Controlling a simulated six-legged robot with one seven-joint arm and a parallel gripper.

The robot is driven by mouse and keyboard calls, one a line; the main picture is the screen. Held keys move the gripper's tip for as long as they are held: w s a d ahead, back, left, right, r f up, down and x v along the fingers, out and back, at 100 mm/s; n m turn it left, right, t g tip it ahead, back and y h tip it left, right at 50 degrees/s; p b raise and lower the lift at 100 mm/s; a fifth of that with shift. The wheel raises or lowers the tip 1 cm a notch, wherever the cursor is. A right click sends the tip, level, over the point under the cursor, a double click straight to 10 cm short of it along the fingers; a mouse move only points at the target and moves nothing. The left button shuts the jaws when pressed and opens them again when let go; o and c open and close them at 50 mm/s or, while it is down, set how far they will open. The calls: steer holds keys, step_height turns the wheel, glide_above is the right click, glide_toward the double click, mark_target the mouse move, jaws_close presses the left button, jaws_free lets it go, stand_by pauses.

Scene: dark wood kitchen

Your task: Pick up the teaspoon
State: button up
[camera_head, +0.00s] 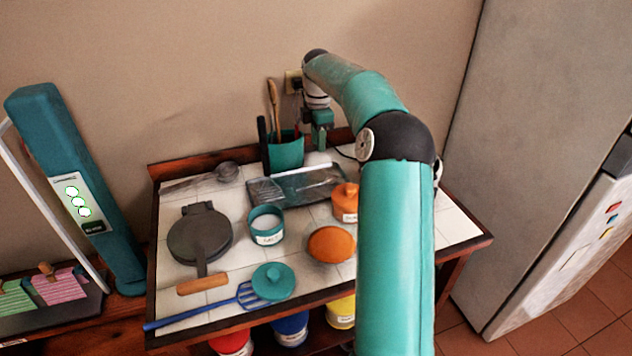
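I cannot make out a teaspoon for certain. A grey metal utensil with a rounded head (228,172) lies at the back left of the white-tiled table (455,226), its handle pointing left. A teal utensil holder (285,154) stands at the back with a wooden-handled utensil (274,104) and a dark one in it. My gripper (321,146) hangs at the back of the table, just right of the holder and above the grey tray (325,182). Its fingers are too small to tell whether they are open, and any contents are not visible.
A white-filled teal pot (266,229), orange lidded jar (345,203), orange round object (331,245), dark round iron (199,238), teal lid (274,281) and blue spatula (205,311) crowd the table. A fridge (555,120) stands right. My arm hides part of the table's right side.

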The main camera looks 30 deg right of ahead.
glide_above(318, 183)
step_height(318, 183, down, 8)
steer(key=shift+s+f, duration=0.1)
steer(key=shift+s, duration=0.05)
steer(key=shift+f, duration=2.7)
jaws_close()
